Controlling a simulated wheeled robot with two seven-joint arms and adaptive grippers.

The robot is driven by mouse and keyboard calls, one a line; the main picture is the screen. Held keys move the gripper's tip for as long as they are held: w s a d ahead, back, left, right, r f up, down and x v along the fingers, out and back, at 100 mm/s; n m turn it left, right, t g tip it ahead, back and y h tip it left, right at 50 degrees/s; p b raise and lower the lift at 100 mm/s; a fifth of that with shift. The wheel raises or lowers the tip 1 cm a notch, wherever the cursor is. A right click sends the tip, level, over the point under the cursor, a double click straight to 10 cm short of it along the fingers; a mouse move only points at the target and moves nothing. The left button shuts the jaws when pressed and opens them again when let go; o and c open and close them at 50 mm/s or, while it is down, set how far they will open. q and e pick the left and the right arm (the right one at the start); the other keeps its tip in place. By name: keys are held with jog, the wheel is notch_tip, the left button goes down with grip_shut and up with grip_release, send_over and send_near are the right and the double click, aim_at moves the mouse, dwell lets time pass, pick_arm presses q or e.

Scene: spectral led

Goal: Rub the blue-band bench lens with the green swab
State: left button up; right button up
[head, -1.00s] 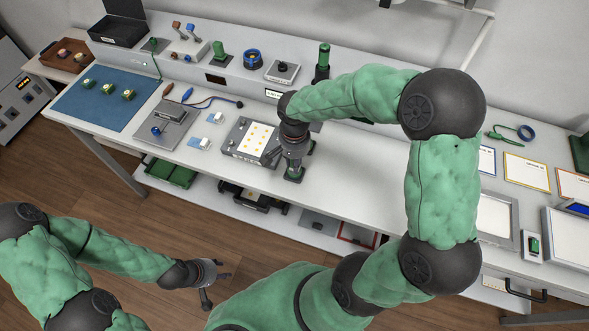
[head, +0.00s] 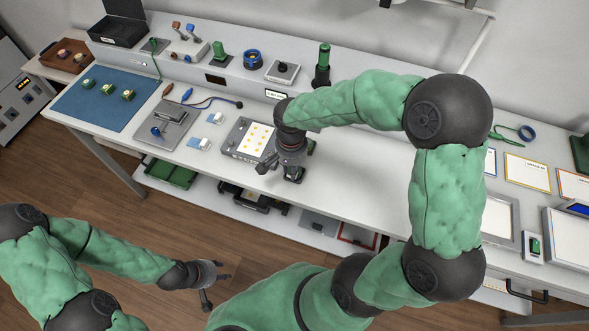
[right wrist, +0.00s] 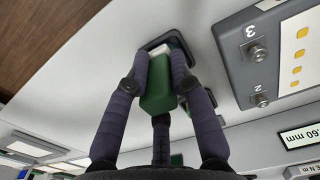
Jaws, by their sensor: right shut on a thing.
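My right gripper (right wrist: 160,82) is shut on the green swab (right wrist: 158,95), a green block with a pale end. A dark-rimmed holder (right wrist: 181,48) lies just beyond it in the right wrist view; I cannot tell whether the swab touches it. In the head view my right gripper (head: 291,172) is low over the bench, right of the dotted panel, and mostly hides the swab. A round dark piece with a blue band (head: 253,58), seemingly the bench lens, stands on the raised back ledge. My left gripper (head: 213,277) is empty and open, away from the bench.
The grey panel with yellow dots (head: 249,139) is close left of my right gripper; its numbered knobs (right wrist: 258,52) show in the wrist view. A grey device (head: 282,72) and a green cylinder (head: 322,62) stand on the back ledge.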

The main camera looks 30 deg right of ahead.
dwell(0.5)
jog(key=shift+r+p, duration=0.55)
jog(key=shift+r, duration=0.3)
jog(key=w+d+p, duration=0.2)
jog(key=d, duration=0.1)
jog(key=shift+w+f+p, duration=0.1)
jog(key=shift+w+p, duration=0.1)
jog(key=shift+p, duration=0.2)
jog(key=shift+w+d+f, duration=0.2)
jog(key=shift+d, duration=0.05)
notch_tip(320, 180, up, 4)
jog(key=p, duration=0.2)
jog(key=shift+p, duration=0.35)
